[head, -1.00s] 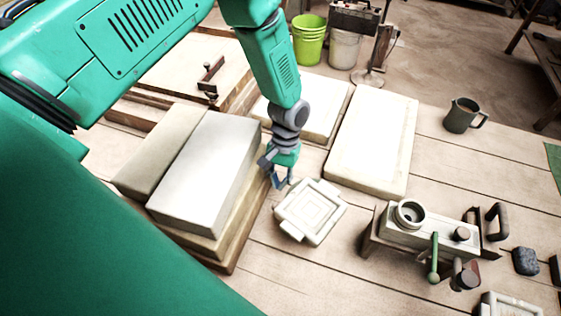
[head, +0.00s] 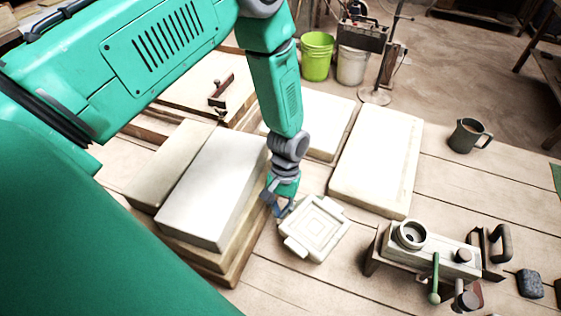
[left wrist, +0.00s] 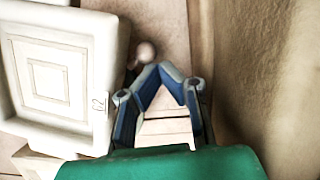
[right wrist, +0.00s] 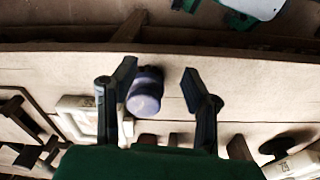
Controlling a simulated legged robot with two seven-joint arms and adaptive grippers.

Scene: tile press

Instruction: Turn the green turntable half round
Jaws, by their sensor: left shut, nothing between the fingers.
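I cannot make out a green turntable in any view. A square cream piece with concentric square ridges and side tabs (head: 315,228) lies on the table, and it also shows at the left of the left wrist view (left wrist: 55,80). My left gripper (head: 277,210) is low beside its left edge, between it and the stacked blocks. Its fingertips (left wrist: 161,70) meet, with nothing between them. A small round knob (left wrist: 146,52) shows just beyond them. My right gripper (right wrist: 160,72) is open in the right wrist view, with a dark purple rounded object (right wrist: 145,92) showing between its fingers.
Large pale blocks (head: 213,190) are stacked left of my left gripper. A cream slab (head: 378,160) lies behind the square piece. A press with a green lever (head: 435,275) stands at the right front. A grey mug (head: 467,137) is at the back right. Bare planks lie between.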

